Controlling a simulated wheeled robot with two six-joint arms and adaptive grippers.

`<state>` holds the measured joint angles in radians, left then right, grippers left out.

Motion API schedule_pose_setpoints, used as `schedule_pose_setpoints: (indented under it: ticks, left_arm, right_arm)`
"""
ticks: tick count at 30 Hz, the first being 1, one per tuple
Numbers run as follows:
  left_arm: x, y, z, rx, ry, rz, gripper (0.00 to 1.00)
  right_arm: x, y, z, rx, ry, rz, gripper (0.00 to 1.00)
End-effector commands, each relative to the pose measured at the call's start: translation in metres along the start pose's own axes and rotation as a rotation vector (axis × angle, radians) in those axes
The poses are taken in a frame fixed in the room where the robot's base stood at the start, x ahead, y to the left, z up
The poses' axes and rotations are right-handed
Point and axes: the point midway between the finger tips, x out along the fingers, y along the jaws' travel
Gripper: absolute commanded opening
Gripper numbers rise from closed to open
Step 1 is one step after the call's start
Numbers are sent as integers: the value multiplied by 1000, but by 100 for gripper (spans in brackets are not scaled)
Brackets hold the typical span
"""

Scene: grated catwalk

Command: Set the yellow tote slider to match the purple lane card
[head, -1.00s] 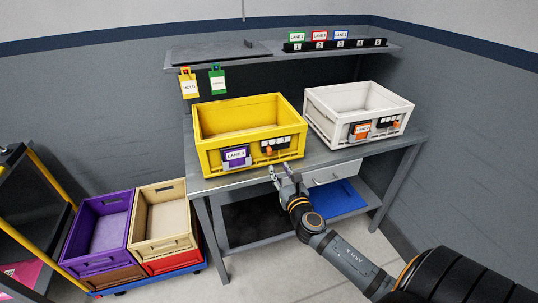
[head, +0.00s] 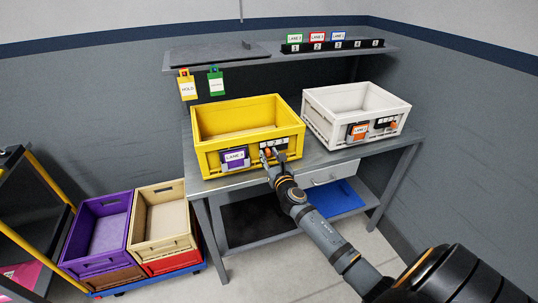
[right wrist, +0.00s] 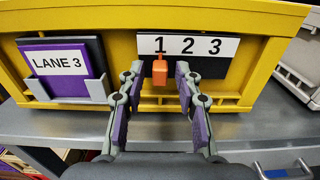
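The yellow tote (head: 222,171) stands on the bench, its front facing me. The purple lane card (right wrist: 60,62) in its holder reads LANE 3; it also shows in the head view (head: 235,156). Right of it is a dark plate with a white 1 2 3 strip (right wrist: 205,46). The orange slider knob (right wrist: 160,73) sits below the 1. My right gripper (head: 268,156) is at the tote front, fingers open, one on each side of the knob in the right wrist view (right wrist: 160,84). Whether either finger touches the knob I cannot tell. My left gripper is not in view.
A white tote (head: 318,141) with an orange card stands to the right on the bench (head: 225,184). A shelf above holds numbered card slots (head: 335,44). Purple (head: 85,262) and tan (head: 160,243) crates stand on the floor cart at left.

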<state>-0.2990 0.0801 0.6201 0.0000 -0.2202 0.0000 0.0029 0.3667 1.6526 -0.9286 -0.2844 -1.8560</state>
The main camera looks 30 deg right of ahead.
Motion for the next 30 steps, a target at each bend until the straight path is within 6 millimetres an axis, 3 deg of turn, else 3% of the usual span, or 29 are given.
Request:
schedule_pose_setpoints:
  ticks: [1,6,30]
  left_arm:
    - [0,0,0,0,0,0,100]
    - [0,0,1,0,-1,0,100]
    - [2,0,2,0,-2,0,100]
  right_arm:
    - [0,0,0,0,0,0,29]
    - [0,0,0,0,0,0,5]
    - [0,-15,-1,-1,1,-1,5]
